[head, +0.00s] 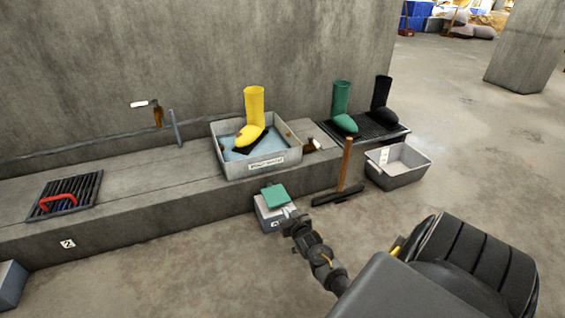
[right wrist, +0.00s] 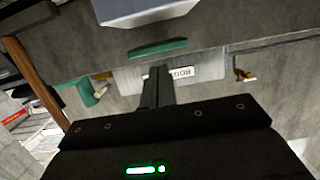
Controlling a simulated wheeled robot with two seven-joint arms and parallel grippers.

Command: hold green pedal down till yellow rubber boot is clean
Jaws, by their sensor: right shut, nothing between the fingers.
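The yellow rubber boot (head: 254,112) stands upright on a dark pad in a grey tub (head: 229,172) of bluish water. A small darker patch may show near its toe, too small to be sure. The green pedal (head: 275,194) sits on top of a grey box (head: 265,214) on the floor in front of the ledge. It also shows in the right wrist view (right wrist: 158,48), edge-on and apart from the box body. My right gripper (head: 290,219) is shut and empty, close to the pedal's near side; I cannot tell whether it touches. My left gripper is out of view.
A wooden-handled broom (head: 346,163) stands right of the pedal, near a grey bin (head: 399,166). Green (head: 341,104) and black (head: 381,100) boots stand on a dark rack. A grate with a red handle (head: 58,201) lies left on the ledge. The floor at right is clear.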

